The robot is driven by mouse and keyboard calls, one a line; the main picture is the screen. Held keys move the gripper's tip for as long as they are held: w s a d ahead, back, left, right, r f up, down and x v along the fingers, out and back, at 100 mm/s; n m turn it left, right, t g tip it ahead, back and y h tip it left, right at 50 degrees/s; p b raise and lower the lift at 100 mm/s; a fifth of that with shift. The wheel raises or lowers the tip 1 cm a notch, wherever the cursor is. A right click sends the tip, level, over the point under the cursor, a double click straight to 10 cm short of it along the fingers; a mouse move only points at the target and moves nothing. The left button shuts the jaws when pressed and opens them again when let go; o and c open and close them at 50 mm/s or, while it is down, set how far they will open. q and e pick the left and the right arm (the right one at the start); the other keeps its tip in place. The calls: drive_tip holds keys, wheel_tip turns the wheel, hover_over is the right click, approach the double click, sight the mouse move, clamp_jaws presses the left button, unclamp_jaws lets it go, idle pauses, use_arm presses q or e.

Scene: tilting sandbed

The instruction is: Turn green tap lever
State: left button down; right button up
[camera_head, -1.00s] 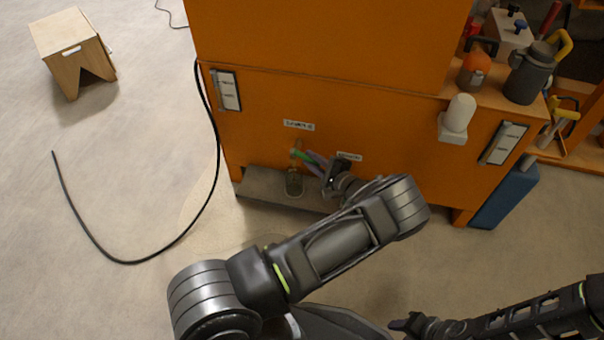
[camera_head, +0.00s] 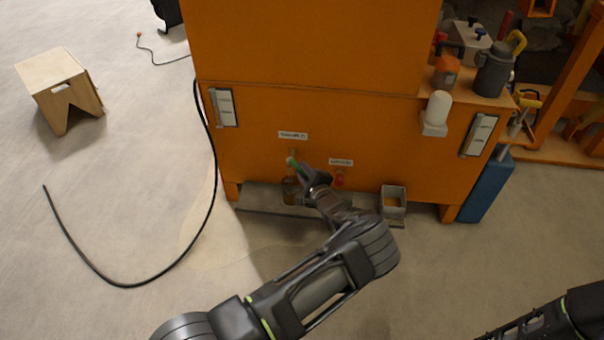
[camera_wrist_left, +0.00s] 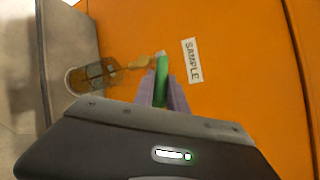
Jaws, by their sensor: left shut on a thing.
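The green tap lever (camera_head: 292,162) is on the orange cabinet front, below a label. In the left wrist view the green lever (camera_wrist_left: 161,80) lies between the two purple fingers of my left gripper (camera_wrist_left: 163,95), which is shut on it. The brass tap (camera_wrist_left: 138,63) points toward a clear jar (camera_wrist_left: 86,78), near the "SAMPLE" label (camera_wrist_left: 192,60). In the head view my left gripper (camera_head: 301,170) covers part of the tap, and the jar (camera_head: 290,188) shows just below. My right gripper is out of the picture; only part of that arm shows.
A red tap handle (camera_head: 339,181) and a grey open container (camera_head: 393,198) are right of my left gripper. A grey ledge (camera_head: 256,198) runs along the cabinet's foot. A black hose (camera_head: 150,284) curves over the floor at left, near a wooden stool (camera_head: 60,85).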

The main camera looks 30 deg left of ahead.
use_arm(q)
drive_tip(key=shift+f, duration=0.1)
drive_tip(key=c, duration=1.3)
unclamp_jaws()
drive_tip(key=shift+c, duration=0.2)
drive_tip(key=shift+s+d+r, duration=0.25)
drive_tip(key=shift+d, duration=0.1)
drive_tip(key=p+v, duration=0.2)
drive_tip(key=v, duration=0.5)
drive_tip(key=shift+p, duration=0.3)
drive_tip(key=shift+a, duration=0.1)
